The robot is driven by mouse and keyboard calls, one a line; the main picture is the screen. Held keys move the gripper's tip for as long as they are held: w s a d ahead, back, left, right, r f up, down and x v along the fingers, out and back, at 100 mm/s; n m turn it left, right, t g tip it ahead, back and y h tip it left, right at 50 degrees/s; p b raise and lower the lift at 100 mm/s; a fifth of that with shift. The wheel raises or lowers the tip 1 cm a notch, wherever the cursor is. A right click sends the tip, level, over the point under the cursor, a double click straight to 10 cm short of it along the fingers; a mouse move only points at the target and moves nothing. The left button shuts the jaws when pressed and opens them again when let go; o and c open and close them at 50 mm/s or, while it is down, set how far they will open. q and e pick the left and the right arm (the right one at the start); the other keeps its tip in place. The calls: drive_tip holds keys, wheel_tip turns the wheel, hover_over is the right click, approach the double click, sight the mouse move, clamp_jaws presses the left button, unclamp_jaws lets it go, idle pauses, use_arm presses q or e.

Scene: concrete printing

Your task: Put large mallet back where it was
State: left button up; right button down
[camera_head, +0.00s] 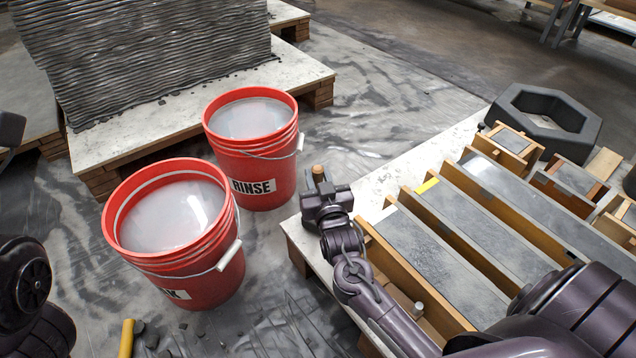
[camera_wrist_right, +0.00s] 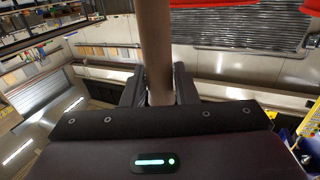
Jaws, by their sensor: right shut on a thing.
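My right gripper (camera_head: 322,190) is shut on the light-brown wooden handle of the mallet (camera_head: 318,172). In the head view a short end of the handle stands up out of the jaws, near the left corner of the pale tabletop and right of the RINSE bucket. In the right wrist view the handle (camera_wrist_right: 156,55) runs upright between the two dark fingers (camera_wrist_right: 158,88). The mallet's head does not show in either view. My left gripper does not show clearly; only dark arm parts are at the left edge.
Red buckets of cloudy liquid, RINSE (camera_head: 272,175) and another (camera_head: 205,285), stand left of the gripper. Long wooden moulds (camera_head: 425,262) with grey filling crowd the table (camera_head: 375,185). A dark hexagonal ring (camera_head: 545,112) lies at its back. A layered printed wall (camera_head: 140,50) stands behind.

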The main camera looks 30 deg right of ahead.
idle(0.4)
drive_tip(key=c, duration=1.1)
unclamp_jaws()
drive_tip(key=shift+f, duration=0.2)
drive_tip(key=shift+c, duration=0.2)
drive_tip(key=shift+r, duration=0.15)
